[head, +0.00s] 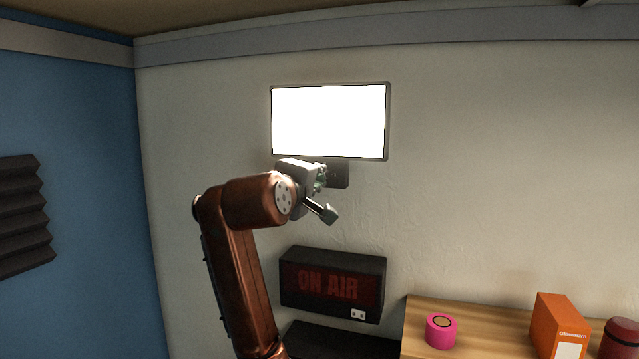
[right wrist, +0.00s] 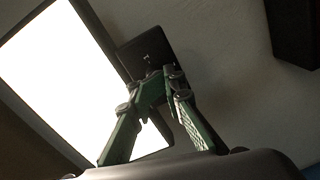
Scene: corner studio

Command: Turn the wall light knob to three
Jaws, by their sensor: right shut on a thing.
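The lit wall light (head: 330,120) is a bright white rectangle in a thin frame on the pale wall. A small dark control plate (head: 340,174) is fixed just below it; it also shows in the right wrist view (right wrist: 147,50). My right gripper (head: 322,178) is at this plate, partly in front of it. In the right wrist view its green fingers (right wrist: 155,85) come together at the plate, shut on the knob. The knob itself is mostly hidden by the fingertips, and I cannot read its setting. My left gripper is out of view.
A dark ON AIR sign (head: 332,284) is on the wall below the gripper. At the lower right a wooden surface (head: 470,318) holds a pink roll (head: 441,331), an orange box (head: 560,326) and a dark red object (head: 619,340). The wall right of the light is clear.

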